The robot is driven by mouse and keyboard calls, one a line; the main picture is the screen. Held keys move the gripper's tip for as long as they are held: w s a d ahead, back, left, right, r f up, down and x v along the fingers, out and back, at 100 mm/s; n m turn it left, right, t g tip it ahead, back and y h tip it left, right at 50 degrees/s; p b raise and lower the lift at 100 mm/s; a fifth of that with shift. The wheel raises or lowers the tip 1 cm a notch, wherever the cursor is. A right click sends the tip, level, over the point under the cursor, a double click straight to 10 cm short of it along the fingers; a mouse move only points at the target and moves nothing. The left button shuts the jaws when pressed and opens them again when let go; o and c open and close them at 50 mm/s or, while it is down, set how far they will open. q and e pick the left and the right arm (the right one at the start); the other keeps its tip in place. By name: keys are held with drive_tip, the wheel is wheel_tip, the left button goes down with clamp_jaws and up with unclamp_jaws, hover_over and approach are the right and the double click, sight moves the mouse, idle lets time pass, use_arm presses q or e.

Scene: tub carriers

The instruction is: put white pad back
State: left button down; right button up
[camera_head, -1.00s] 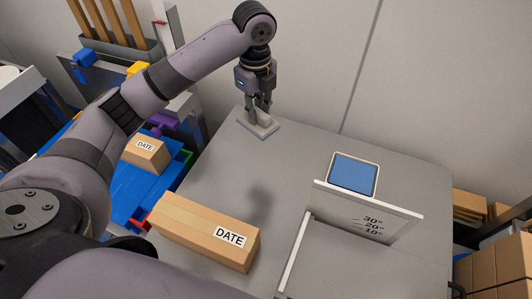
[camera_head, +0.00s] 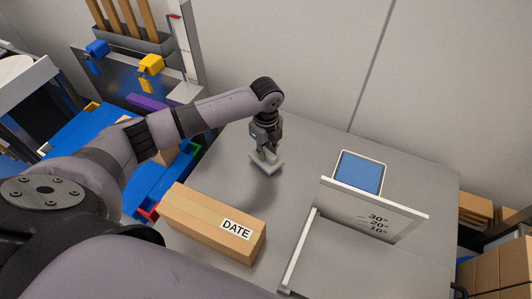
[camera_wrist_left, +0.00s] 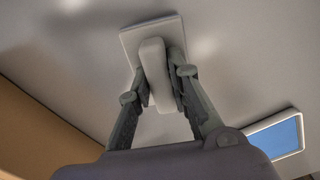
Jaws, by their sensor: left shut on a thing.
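The white pad (camera_head: 267,168) is a flat light-grey plate with a raised bar-shaped handle. My left gripper (camera_head: 265,153) is shut on its handle, over the grey table toward the back left. In the left wrist view the pad (camera_wrist_left: 133,41) shows beyond the fingers, and the gripper (camera_wrist_left: 160,88) has one finger on each side of the handle. I cannot tell whether the pad touches the table. A blue-topped tray with a white rim (camera_head: 358,175) lies at the back right; it also shows in the left wrist view (camera_wrist_left: 277,138). My right gripper is not in view.
A long cardboard box labelled DATE (camera_head: 210,222) lies at the table's left front. A white upright panel with angle marks (camera_head: 372,211) stands in front of the blue-topped tray. The grey table (camera_head: 300,160) is clear between pad and tray.

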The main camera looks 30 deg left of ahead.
sight(266, 150)
use_arm(q)
drive_tip(key=shift+f, duration=0.75)
drive_tip(key=shift+f, duration=0.1)
drive_tip(key=c, duration=1.5)
unclamp_jaws()
wheel_tip(266, 150, up, 12)
drive_tip(key=shift+r, duration=0.15)
